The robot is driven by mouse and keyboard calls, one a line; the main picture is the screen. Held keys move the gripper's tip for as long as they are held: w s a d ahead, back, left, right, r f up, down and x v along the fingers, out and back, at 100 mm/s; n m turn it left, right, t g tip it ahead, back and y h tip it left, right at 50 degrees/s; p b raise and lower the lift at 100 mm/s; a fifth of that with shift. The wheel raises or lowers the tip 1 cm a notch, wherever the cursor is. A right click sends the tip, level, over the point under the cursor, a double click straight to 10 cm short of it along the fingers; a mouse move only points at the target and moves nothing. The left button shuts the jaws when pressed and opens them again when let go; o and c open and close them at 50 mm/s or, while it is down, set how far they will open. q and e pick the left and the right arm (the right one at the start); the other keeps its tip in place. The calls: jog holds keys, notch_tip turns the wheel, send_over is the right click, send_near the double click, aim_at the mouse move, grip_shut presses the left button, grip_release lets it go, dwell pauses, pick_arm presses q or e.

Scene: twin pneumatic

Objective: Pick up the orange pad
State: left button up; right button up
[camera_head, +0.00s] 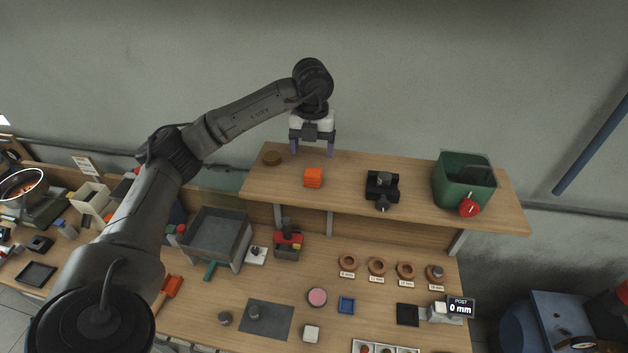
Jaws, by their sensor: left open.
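The orange pad (313,177) looks like a small orange block and rests on the raised wooden shelf (345,187), left of its middle. My left gripper (312,149) points down over the back edge of the shelf, just behind and above the pad. Its two purple-tipped fingers are apart, with nothing seen between them. The gripper appears clear of the pad. My right gripper is not in view.
A black clamp-like device (382,187) and a green bin (463,180) stand to the right. The bench below holds a grey tray (217,236) and several small parts.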

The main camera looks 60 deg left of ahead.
aim_at(313, 172)
pick_arm(q)
jog(key=shift+f, duration=1.35)
jog(key=f+p, duration=0.1)
jog(key=f, duration=0.1)
jog(key=f+p, duration=0.1)
jog(key=f, duration=0.1)
jog(key=shift+s+d+f, duration=0.1)
jog(key=shift+d+f, duration=0.1)
jog(key=shift+f, duration=0.35)
jog(key=shift+c, duration=0.4)
jog(key=c, duration=0.9)
